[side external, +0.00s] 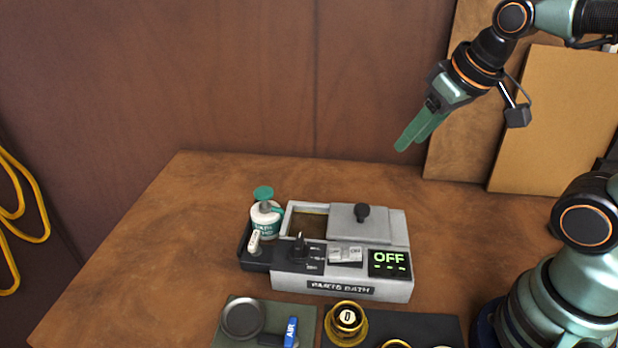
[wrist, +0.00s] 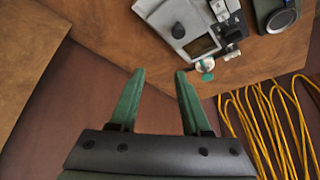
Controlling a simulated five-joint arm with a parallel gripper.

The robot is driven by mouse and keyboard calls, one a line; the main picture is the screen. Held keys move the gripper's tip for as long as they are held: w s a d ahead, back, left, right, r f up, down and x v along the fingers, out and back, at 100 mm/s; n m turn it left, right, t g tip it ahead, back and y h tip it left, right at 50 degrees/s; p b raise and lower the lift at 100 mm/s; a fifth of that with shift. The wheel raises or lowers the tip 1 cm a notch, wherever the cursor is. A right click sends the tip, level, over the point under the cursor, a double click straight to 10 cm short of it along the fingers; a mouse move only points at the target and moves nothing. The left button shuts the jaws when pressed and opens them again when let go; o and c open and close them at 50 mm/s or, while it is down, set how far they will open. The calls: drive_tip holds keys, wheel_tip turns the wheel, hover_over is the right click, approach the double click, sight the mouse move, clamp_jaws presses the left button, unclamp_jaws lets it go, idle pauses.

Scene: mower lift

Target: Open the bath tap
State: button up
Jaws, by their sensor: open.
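The grey parts bath (side external: 345,287) stands on the brown bench in the side view, with its OFF display (side external: 388,259) lit green. A small black lever (side external: 299,248), which looks like the tap, stands upright on the bath's dark front-left panel beside white markings. The bath also shows at the top of the wrist view (wrist: 160,12), where the lever is too small to make out clearly. My gripper (side external: 409,146) is open and empty, high above and behind the bath's right side. Its two green fingers are spread apart in the wrist view (wrist: 160,73).
A white bottle with a teal top (side external: 265,218) stands at the bath's left end. A lid with a black knob (side external: 362,213) covers part of the bath. A round dish (side external: 243,318), a blue AIR lever (side external: 290,331) and a gold ring (side external: 346,325) lie in front. Bench left is clear.

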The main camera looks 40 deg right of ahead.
drive_tip(key=w+a+r+m+g, duration=0.1)
drive_tip(key=w+a+r+m, duration=0.1)
drive_tip(key=w+a, duration=0.25)
drive_tip(key=m+g, duration=0.4)
drive_tip(key=m, duration=0.3)
hover_over(254, 238)
wheel_tip(254, 238, down, 10)
wheel_tip(254, 238, down, 12)
drive_tip(key=shift+r, duration=0.15)
clamp_jaws()
